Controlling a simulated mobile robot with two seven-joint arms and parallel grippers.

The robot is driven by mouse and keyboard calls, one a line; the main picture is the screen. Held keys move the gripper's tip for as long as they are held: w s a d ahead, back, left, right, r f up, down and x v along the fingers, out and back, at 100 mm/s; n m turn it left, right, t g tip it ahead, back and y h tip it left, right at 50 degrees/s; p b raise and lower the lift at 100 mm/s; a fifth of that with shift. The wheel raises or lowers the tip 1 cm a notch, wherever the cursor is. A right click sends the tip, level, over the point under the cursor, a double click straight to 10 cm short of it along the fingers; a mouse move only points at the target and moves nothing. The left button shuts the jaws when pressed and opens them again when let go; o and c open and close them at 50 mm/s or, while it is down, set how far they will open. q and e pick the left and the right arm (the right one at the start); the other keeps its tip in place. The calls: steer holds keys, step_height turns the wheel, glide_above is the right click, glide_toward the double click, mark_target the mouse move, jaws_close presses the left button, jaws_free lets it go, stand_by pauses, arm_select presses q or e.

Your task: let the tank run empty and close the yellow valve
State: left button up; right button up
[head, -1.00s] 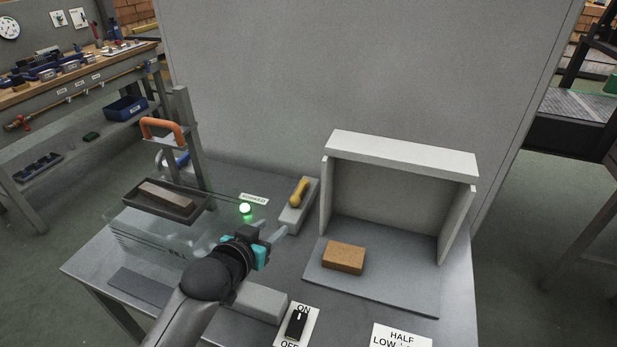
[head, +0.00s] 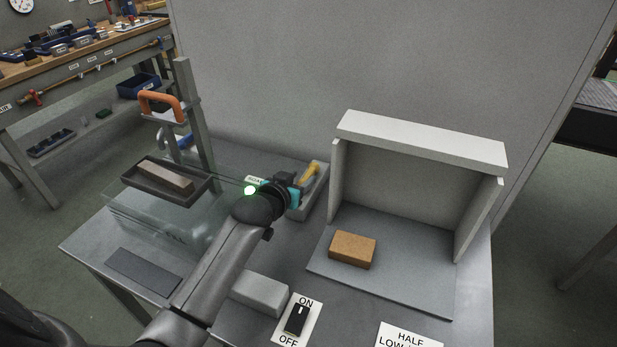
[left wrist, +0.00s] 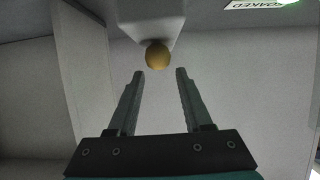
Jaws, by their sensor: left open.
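The yellow valve handle (head: 311,172) sits on a grey block (head: 314,202) behind the tank, partly hidden by my left gripper. The valve's rounded yellow end (left wrist: 158,55) also shows in the left wrist view, just beyond and between the fingertips. My left gripper (head: 297,190) is open and close to the valve; its fingers (left wrist: 160,74) are apart and hold nothing. The clear tank (head: 150,222) stands at the left of the table, partly behind my arm. Its water level cannot be made out. A dark tray (head: 140,182) with a brown-grey brick (head: 165,177) hangs above it. My right gripper is not in view.
A green lamp (head: 250,190) glows beside a partly covered sign, which reads SOAKED in the left wrist view (left wrist: 262,4). A switch (head: 297,319), a grey block (head: 260,293) and a brick (head: 352,250) in an open booth (head: 420,125) stand nearby.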

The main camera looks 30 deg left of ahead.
mark_target(308, 174)
arm_select(q)
steer(key=shift+b+x, duration=0.85)
steer(key=shift+x, duration=1.8)
steer(key=shift+c, duration=0.9)
steer(key=c, duration=0.6)
jaws_close()
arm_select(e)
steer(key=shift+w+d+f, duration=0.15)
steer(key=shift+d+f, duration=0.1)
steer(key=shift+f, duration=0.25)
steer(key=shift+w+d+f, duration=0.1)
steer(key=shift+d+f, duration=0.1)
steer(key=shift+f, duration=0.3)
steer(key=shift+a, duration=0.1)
